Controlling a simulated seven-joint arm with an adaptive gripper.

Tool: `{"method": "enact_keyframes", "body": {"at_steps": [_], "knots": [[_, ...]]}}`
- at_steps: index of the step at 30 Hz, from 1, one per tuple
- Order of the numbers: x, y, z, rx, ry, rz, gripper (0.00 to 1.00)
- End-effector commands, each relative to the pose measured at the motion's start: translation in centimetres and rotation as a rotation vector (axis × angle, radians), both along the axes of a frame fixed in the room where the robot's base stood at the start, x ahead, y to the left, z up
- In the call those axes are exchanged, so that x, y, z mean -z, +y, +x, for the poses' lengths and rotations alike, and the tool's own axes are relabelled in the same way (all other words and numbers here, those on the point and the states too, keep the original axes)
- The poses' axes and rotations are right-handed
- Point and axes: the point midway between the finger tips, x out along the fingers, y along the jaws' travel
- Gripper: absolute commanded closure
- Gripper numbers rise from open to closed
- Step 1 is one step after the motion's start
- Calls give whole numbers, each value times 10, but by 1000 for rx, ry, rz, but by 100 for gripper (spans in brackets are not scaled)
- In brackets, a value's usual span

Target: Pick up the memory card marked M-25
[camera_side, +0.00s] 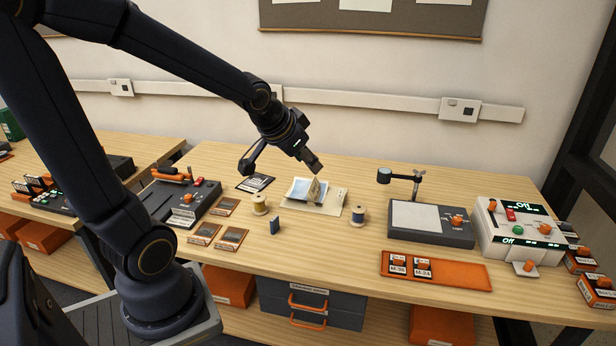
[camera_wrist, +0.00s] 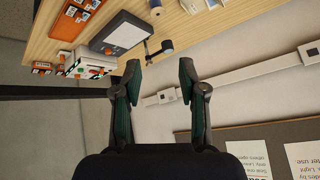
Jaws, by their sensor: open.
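My gripper (camera_side: 281,165) is open and empty, held above the back middle of the table; its two spread fingers also show in the wrist view (camera_wrist: 160,72). Two small orange-and-white cards stand on an orange tray (camera_side: 460,274) at the front right. The left card (camera_side: 397,265) has a label that looks like M-36, and the right card (camera_side: 423,268) looks like M-24, but the print is too small to be sure. I cannot read M-25 on anything. In the wrist view the tray (camera_wrist: 72,22) is at the top left, far from my fingers.
A grey scanner-like device (camera_side: 432,222) with a lamp arm stands behind the tray. A white control box (camera_side: 520,235) is to its right.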

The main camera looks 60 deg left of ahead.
Motion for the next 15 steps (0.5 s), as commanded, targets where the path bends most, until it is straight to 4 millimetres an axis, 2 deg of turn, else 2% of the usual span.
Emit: {"method": "enact_keyframes", "body": {"at_steps": [1, 3, 6, 10, 12, 15], "knots": [[25, 27, 3, -58, 38, -20, 58], [57, 61, 2, -129, 71, -57, 58], [99, 99, -12, -231, 119, -130, 58], [136, 126, -40, -342, 177, -221, 58], [145, 134, -51, -383, 190, -247, 58], [151, 141, -57, -410, 193, -257, 58]]}}
